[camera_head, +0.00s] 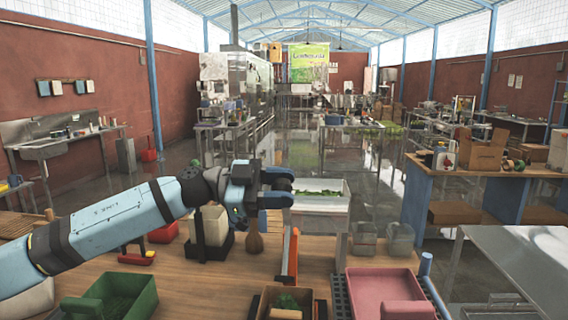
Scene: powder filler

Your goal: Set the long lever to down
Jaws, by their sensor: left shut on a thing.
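The long lever (292,258) is orange-red and stands close to upright at the middle front, above the wooden worktop. The fingers and gripper body hide the place of contact. My right gripper is not in view.
On the wooden worktop (190,275) are a green bin (140,290) at front left, a brown box (265,300) and a pink tray (370,285) at front right. A pale container on a black stand (212,225) is beside my wrist.

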